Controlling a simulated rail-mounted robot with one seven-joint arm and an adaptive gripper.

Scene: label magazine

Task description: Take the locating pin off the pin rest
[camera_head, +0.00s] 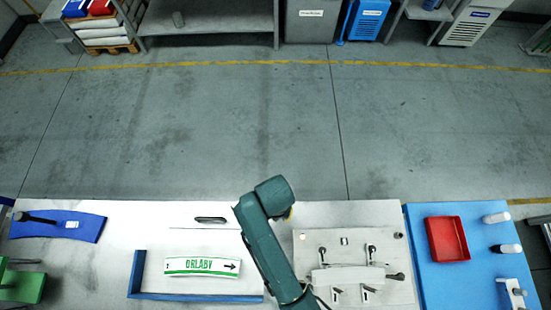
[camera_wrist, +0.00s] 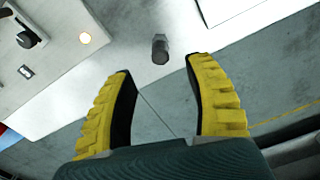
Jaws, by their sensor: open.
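My gripper (camera_wrist: 158,66) shows in the wrist view with its two yellow, dark-lined fingers spread apart and nothing held between them. A short dark cylindrical piece (camera_wrist: 160,49), which looks like the locating pin, shows just beyond the fingertips, roughly midway between them. It appears apart from both fingers. What bears it is not clear, so I cannot make out the pin rest. In the head view my arm covers this spot, and only a sliver of yellow finger shows.
A pale fixture plate (camera_head: 312,212) with several clamps (camera_head: 371,252) lies right of my arm. Left of it are a white label strip (camera_head: 202,266) and a blue corner frame (camera_head: 138,275). A red tray (camera_head: 447,239) sits on a blue mat (camera_head: 420,285) at the right.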

